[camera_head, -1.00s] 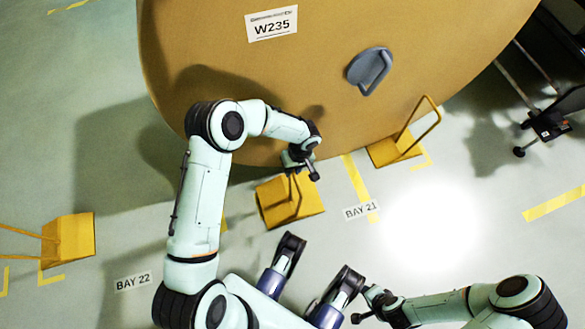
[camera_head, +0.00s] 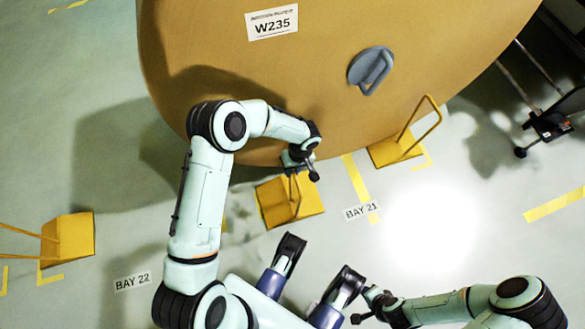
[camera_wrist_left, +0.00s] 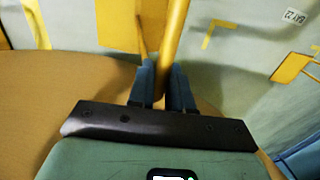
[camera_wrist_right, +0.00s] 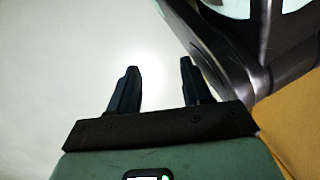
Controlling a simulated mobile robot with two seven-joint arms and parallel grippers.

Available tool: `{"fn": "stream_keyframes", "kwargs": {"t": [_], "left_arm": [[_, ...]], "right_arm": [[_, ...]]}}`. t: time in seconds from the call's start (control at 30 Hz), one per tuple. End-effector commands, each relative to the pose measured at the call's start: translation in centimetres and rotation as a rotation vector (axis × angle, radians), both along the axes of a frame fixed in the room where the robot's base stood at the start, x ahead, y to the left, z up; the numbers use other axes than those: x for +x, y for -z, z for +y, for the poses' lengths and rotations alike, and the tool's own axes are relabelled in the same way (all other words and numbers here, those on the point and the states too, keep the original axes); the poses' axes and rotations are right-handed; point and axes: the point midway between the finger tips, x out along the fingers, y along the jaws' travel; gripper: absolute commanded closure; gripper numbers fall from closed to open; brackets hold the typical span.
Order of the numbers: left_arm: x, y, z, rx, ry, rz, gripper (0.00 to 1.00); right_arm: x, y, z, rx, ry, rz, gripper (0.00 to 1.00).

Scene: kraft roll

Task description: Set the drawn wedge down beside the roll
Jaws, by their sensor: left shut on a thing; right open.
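The big brown roll (camera_head: 330,100), labelled W235, fills the top of the head view. A yellow wedge (camera_head: 310,198) with a bar handle is at the roll's lower edge, by the floor sign BAY 21. My left gripper (camera_head: 298,165) is at that handle, close to the roll's face. In the left wrist view the yellow handle (camera_wrist_left: 176,25) stands between the shut fingers. I cannot tell whether the wedge touches the floor. My right gripper (camera_head: 362,306) is open and empty over the floor at the bottom; its parted fingers show in the right wrist view (camera_wrist_right: 158,66).
A second yellow wedge (camera_head: 393,150) sits at the roll's edge to the right. A third (camera_head: 78,236) stands at far left. A dark wheeled stand (camera_head: 550,125) is at the right edge. Floor right of BAY 21 (camera_head: 361,211) is clear and brightly lit.

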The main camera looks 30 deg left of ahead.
Motion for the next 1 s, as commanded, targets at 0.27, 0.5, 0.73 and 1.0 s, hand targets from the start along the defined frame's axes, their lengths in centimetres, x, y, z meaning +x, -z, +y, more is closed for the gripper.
{"fn": "stream_keyframes", "kwargs": {"t": [0.27, 0.5, 0.73, 1.0], "left_arm": [[0.1, 0.3, 0.0, 0.0, 0.0, -0.003, 1.0], [0.1, 0.4, 0.0, 0.0, 0.0, -0.003, 0.55], [0.0, 0.5, 0.0, 0.0, 0.0, -0.001, 0.51], [0.0, 0.6, 0.0, 0.0, 0.0, 0.001, 0.51]], "right_arm": [[0.0, 0.3, 0.0, 0.0, 0.0, 0.0, 0.51], [0.1, 0.4, 0.0, 0.0, 0.0, 0.0, 0.51], [0.1, 0.4, 0.0, 0.0, 0.0, 0.0, 0.51], [-1.8, 0.8, -0.2, 0.003, 0.004, 0.056, 0.51]]}}
